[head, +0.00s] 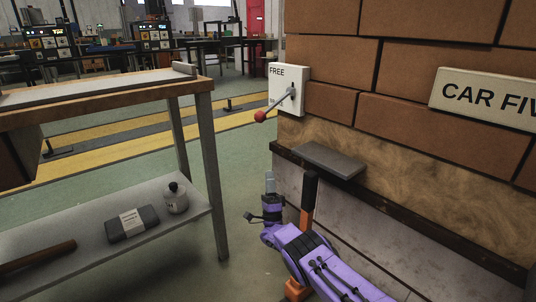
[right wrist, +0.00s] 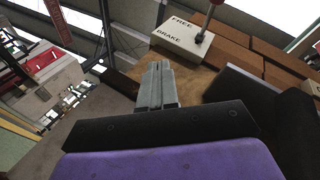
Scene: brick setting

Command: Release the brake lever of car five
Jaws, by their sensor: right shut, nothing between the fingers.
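The brake lever (head: 275,106) is a grey rod with a red ball knob, mounted on a white plate (head: 289,75) marked FREE on the brick stack of car five. In the head view it slants down and left from its pivot. The right wrist view shows part of the lever (right wrist: 207,22) and the plate (right wrist: 178,40) with the words FREE and BRAKE. A sign (head: 488,98) reading CAR FIV is on the bricks. My right gripper (head: 270,182) is shut and empty, below the lever and apart from it. My left gripper is not in view.
A grey slab-like ledge (head: 330,160) juts from the car just right of my right gripper. Green floor lies open between.

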